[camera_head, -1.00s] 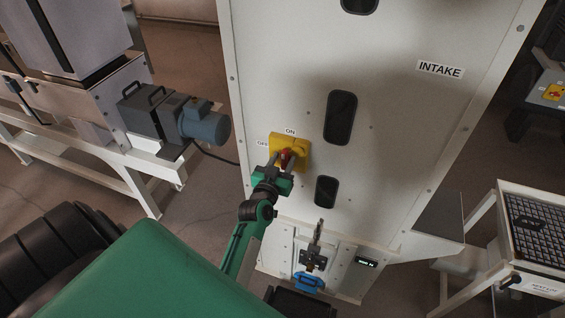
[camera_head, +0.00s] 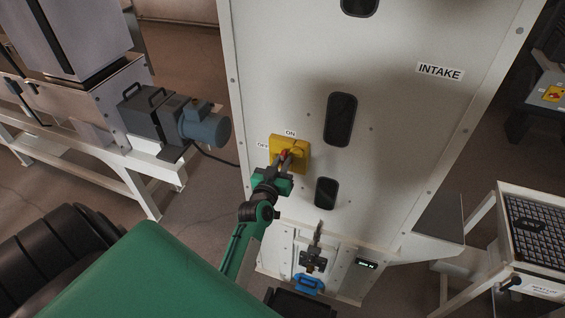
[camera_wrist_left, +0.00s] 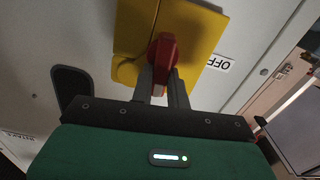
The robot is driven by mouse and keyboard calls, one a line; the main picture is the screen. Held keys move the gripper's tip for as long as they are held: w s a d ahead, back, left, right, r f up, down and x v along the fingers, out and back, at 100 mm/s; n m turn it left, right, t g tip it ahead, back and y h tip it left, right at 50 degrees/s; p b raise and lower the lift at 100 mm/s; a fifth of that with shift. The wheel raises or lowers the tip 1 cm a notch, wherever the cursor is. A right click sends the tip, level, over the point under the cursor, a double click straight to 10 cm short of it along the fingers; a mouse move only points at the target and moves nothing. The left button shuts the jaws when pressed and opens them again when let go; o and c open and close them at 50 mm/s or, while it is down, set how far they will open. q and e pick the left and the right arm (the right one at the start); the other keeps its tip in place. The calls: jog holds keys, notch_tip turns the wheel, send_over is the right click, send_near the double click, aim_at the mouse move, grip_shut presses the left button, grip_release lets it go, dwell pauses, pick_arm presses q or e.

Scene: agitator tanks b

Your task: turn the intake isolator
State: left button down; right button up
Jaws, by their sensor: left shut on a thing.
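The intake isolator is a yellow plate (camera_head: 299,147) with a red handle (camera_head: 284,155) on the white cabinet marked INTAKE. An ON label (camera_head: 290,133) sits above it and an OFF label (camera_head: 262,146) sits to its left. In the left wrist view the red handle (camera_wrist_left: 164,52) stands before the yellow plate (camera_wrist_left: 199,35), with the OFF label (camera_wrist_left: 219,63) at its right. My left gripper (camera_head: 279,165) is shut on the red handle; its two dark fingers (camera_wrist_left: 163,82) are on either side of it. The fingers partly hide the handle. My right gripper is not in view.
The white cabinet (camera_head: 400,130) has dark oval windows (camera_head: 341,118). Below are a blue handle (camera_head: 308,284) and a small lit display (camera_head: 366,264). A motor (camera_head: 203,126) on a white frame stands at left; a grated tray table (camera_head: 535,225) stands at right.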

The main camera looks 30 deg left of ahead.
pick_arm(q)
jog(key=shift+s+a+f+n, duration=0.1)
jog(key=shift+a+f+n, duration=0.2)
jog(key=shift+n, duration=2.5)
jog(key=shift+s+a+f+n, duration=0.1)
jog(key=shift+a+f+n, duration=0.2)
jog(key=shift+n, duration=2.5)
jog(key=shift+a+f+n, duration=0.2)
jog(key=shift+f+n, duration=0.1)
jog(key=shift+n, duration=2.5)
jog(key=c, duration=1.4)
grip_release()
jog(key=shift+o, duration=0.2)
